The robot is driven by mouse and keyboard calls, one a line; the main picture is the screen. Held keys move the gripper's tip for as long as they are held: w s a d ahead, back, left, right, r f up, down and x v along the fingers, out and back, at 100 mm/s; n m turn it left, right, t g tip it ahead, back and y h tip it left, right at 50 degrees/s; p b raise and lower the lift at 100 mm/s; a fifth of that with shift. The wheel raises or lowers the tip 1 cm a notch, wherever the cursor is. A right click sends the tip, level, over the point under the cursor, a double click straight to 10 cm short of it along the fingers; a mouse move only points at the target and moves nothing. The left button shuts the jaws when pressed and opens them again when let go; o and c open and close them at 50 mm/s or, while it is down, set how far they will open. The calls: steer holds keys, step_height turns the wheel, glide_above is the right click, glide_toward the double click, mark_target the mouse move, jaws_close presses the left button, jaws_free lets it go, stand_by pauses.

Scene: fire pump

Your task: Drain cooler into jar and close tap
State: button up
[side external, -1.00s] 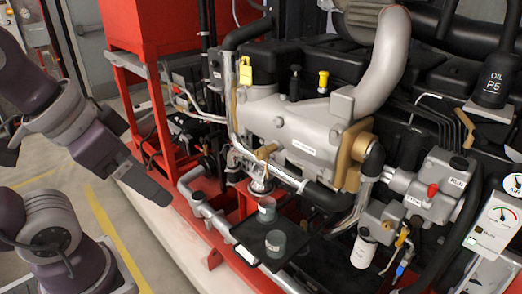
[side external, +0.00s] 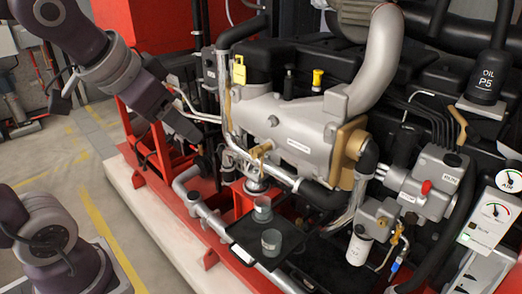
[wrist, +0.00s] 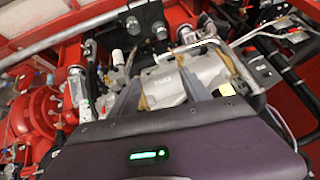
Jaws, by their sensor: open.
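The cooler (side external: 290,125) is the grey metal body at the middle of the engine in the side view; it also shows in the wrist view (wrist: 168,80). A brass tap handle (side external: 262,148) sits at its lower left, above the tray. One clear jar (side external: 262,210) stands under the tap area on a black tray (side external: 245,253). A second similar jar (side external: 271,243) stands nearer the camera. My gripper (side external: 190,132) is left of the cooler, apart from the tap and jars. It is open and empty, with its fingers (wrist: 163,90) spread in the wrist view.
Silver pipes (side external: 225,90) and a red frame (side external: 150,150) lie close around my gripper. A white filter (side external: 359,249) and a control box with a red knob (side external: 425,187) are to the right.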

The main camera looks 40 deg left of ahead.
steer(key=w+a+f+m+t, duration=0.2)
steer(key=w+a+t, duration=0.15)
steer(key=w, duration=0.75)
steer(key=w+a+f+m+t, duration=0.15)
steer(key=w+a, duration=0.25)
steer(key=w, duration=0.7)
steer(key=r+n+t+h, duration=0.1)
steer(key=r+t+h, duration=0.1)
steer(key=t, duration=0.4)
glide_above(253, 154)
steer(key=s, duration=0.3)
step_height(253, 154, down, 24)
steer(key=shift+f, duration=0.15)
steer(key=shift+w+f, duration=0.25)
steer(key=w, duration=0.6)
steer(key=shift+w, duration=0.25)
steer(key=shift+c, duration=0.4)
jaws_close()
